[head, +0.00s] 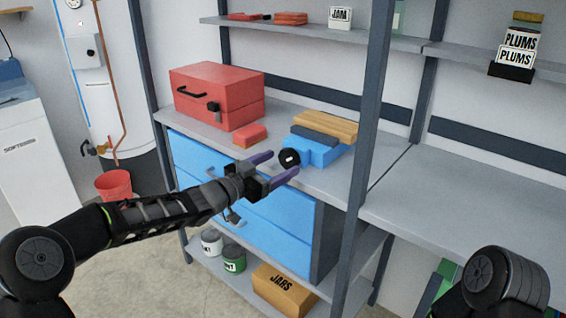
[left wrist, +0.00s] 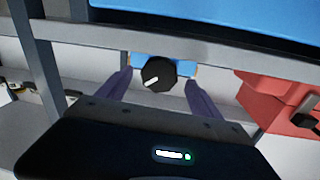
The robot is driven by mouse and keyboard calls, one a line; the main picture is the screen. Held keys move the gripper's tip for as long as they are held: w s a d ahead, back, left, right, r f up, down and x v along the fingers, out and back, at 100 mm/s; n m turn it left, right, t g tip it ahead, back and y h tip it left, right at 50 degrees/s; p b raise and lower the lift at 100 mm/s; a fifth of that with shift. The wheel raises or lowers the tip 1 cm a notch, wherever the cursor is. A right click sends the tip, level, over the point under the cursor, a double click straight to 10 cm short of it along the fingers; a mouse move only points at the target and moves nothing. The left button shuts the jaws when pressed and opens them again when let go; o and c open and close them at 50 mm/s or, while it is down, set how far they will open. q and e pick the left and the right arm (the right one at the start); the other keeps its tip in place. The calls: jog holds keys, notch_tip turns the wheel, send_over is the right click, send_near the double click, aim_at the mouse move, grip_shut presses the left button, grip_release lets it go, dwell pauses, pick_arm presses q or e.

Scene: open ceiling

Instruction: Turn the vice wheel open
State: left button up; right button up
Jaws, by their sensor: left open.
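A blue vice (head: 318,151) sits on the grey shelf top, with a dark grey block and a tan wooden piece at its top. Its round black wheel (head: 289,158) with a white mark faces me. My left gripper (head: 276,166) is open, its two purple fingers pointing at the wheel from either side. In the left wrist view the wheel (left wrist: 159,74) shows between the fingertips, with a bit of blue vice behind it. I cannot tell whether the fingers touch it. My right gripper is out of view; only part of my right arm shows at lower right.
A red toolbox (head: 215,92) and a small red block (head: 250,135) stand left of the vice. A dark shelf post (head: 368,120) rises just right of it. Blue drawers (head: 270,225) lie under the top. The shelf top on the right (head: 450,205) is clear.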

pick_arm(q)
jog(key=shift+x, duration=1.15)
jog(key=c, duration=1.4)
jog(key=shift+o, duration=0.2)
jog(key=n+p, duration=0.3)
jog(key=p, duration=0.1)
jog(key=shift+r+p, duration=0.2)
jog(key=shift+p, duration=0.1)
jog(key=shift+f+n, duration=0.15)
jog(key=shift+n, duration=0.45)
jog(key=shift+f, duration=0.15)
